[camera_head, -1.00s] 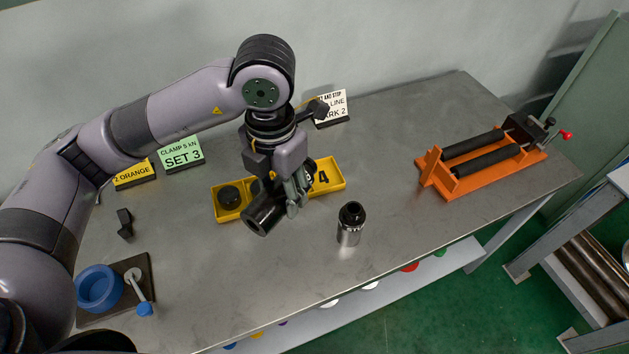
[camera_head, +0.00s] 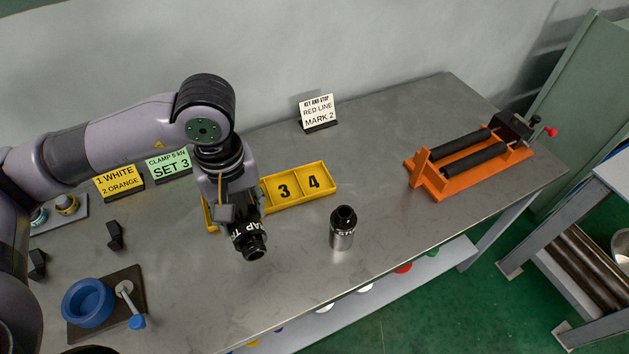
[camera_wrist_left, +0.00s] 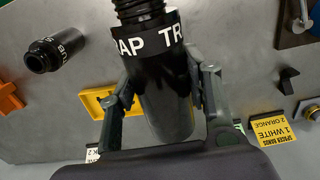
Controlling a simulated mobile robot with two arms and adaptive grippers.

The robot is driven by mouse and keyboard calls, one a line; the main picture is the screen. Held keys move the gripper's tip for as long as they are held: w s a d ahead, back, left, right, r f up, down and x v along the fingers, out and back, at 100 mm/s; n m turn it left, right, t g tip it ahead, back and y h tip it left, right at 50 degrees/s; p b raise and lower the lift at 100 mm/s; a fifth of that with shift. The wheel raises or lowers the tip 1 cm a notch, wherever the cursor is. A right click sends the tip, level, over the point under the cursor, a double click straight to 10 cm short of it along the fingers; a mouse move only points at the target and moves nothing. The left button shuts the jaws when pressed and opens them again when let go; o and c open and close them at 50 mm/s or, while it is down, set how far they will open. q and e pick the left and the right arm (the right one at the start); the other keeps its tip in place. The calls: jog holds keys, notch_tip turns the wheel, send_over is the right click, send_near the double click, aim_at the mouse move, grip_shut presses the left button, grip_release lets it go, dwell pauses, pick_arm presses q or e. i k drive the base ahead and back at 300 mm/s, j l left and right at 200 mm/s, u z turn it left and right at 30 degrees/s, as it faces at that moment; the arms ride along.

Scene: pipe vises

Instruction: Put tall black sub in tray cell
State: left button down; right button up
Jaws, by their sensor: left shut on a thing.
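The tall black sub (camera_head: 250,241) is a black cylinder with white lettering and a narrower threaded end. My left gripper (camera_head: 237,216) is shut around it, over the tray's left part. In the left wrist view the sub (camera_wrist_left: 164,105) lies between both fingers of the gripper (camera_wrist_left: 166,88), threaded end at the picture's top. In the head view that end points toward the table's front. The yellow tray (camera_head: 334,184) shows cells 3 and 4 empty; my arm and the sub hide most of its left cells. It also shows in the wrist view (camera_wrist_left: 91,103). My right gripper is not seen.
A silver and black sub (camera_head: 343,228) stands right of the tray's front. An orange pipe vise (camera_head: 470,165) is at the right. A blue cup (camera_head: 88,302) sits on a dark plate at front left. Sign cards stand behind. The table between tray and vise is clear.

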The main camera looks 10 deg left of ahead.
aim_at(314, 181)
jog(key=i+l, duration=0.1)
jog(key=l, duration=0.35)
jog(key=i+l, duration=0.1)
jog(key=l, duration=0.3)
jog(key=i+l+u, duration=0.1)
jog(key=l+u, duration=0.35)
jog(key=l, duration=0.15)
jog(key=l+u, duration=0.45)
jog(key=i+l+u, duration=0.1)
jog(key=u, duration=0.4)
jog(key=l+u, duration=0.3)
jog(key=u, duration=0.2)
jog(key=i+l, duration=0.2)
jog(key=l, duration=0.1)
